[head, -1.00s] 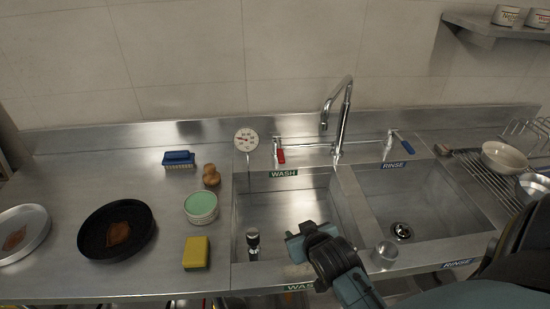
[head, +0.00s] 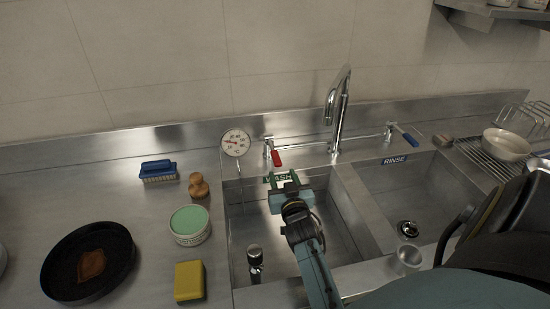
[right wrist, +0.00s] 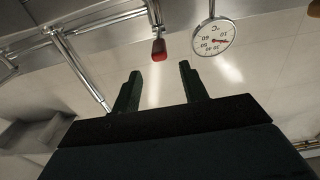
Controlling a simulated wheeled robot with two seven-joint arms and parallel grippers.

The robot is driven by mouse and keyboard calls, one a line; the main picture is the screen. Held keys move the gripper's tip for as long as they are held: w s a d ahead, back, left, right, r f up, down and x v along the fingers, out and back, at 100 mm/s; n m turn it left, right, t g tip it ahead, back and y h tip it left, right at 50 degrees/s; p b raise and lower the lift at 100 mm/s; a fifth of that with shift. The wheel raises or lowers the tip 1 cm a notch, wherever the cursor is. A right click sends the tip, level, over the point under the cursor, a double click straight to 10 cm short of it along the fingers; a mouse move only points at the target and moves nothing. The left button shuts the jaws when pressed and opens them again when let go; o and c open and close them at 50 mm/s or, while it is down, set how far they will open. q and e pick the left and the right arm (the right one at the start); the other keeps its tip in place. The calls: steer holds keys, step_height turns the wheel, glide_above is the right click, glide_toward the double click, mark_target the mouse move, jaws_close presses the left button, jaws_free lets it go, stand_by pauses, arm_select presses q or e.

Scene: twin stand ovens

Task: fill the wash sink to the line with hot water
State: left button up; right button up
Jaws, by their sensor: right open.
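The wash sink (head: 240,215) is the left steel basin, with its WASH label partly behind my gripper; I see no water in it and cannot make out a line. A dark-topped drain fitting (head: 255,262) stands in it. The red tap handle (head: 277,158) is on the left of the chrome faucet (head: 341,115), whose spout leans left. My right gripper (head: 284,178) is open and empty, just in front of the red handle. In the right wrist view the red handle (right wrist: 159,49) lies beyond and between the fingers (right wrist: 160,80), apart from them. My left gripper is out of view.
A dial thermometer (head: 235,142) stands left of the red handle. The blue handle (head: 406,137) is behind the rinse sink (head: 385,205). A brush (head: 158,171), green-topped tub (head: 190,224), yellow sponge (head: 189,281) and black pan (head: 62,282) sit on the left counter.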

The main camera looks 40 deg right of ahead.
mark_target(274, 152)
steer(key=b+x, duration=0.1)
steer(key=x, duration=0.8)
steer(key=shift+w+d+f, duration=0.1)
steer(key=shift+w+d, duration=0.05)
steer(key=shift+w, duration=0.15)
jaws_close()
